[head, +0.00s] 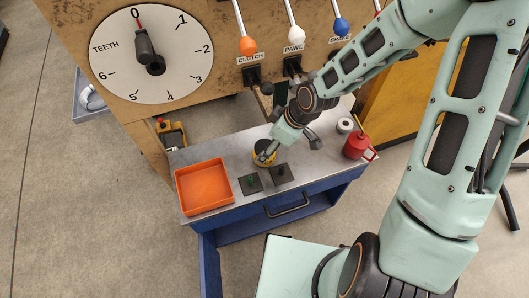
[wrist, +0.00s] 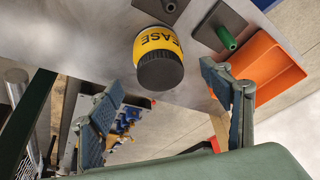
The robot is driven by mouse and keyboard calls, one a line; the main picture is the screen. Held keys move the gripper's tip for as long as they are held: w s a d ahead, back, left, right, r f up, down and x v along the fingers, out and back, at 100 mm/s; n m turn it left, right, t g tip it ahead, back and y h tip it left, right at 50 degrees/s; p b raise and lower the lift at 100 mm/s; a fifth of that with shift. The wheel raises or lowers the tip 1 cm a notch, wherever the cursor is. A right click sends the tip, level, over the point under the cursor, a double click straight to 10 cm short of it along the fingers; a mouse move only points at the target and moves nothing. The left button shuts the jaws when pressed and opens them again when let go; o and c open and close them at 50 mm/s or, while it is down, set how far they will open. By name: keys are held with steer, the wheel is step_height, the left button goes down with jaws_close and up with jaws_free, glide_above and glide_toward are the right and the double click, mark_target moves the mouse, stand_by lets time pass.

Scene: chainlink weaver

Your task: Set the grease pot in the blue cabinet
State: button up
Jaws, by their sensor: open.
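The grease pot (head: 264,158) is yellow with a black lid and stands on the grey bench top (head: 223,152), partly hidden by my gripper in the head view. In the wrist view the grease pot (wrist: 157,50) shows its label, beyond the gap between my fingers. My gripper (head: 291,147) is open beside the pot, and in the wrist view my gripper (wrist: 166,102) has nothing between its pads. The blue cabinet (head: 330,200) is under the bench top.
An orange tray (head: 203,187) sits at the bench's left end, next to two dark plates, one with a green peg (head: 251,181). A red oil can (head: 357,146) and a white roll (head: 345,125) stand at the right. Levers and a dial (head: 150,55) are above.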

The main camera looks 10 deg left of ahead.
mark_target(265, 147)
steer(key=shift+b+x, duration=0.45)
steer(key=shift+x, duration=1.5)
steer(key=c, duration=1.6)
steer(key=shift+r, duration=0.1)
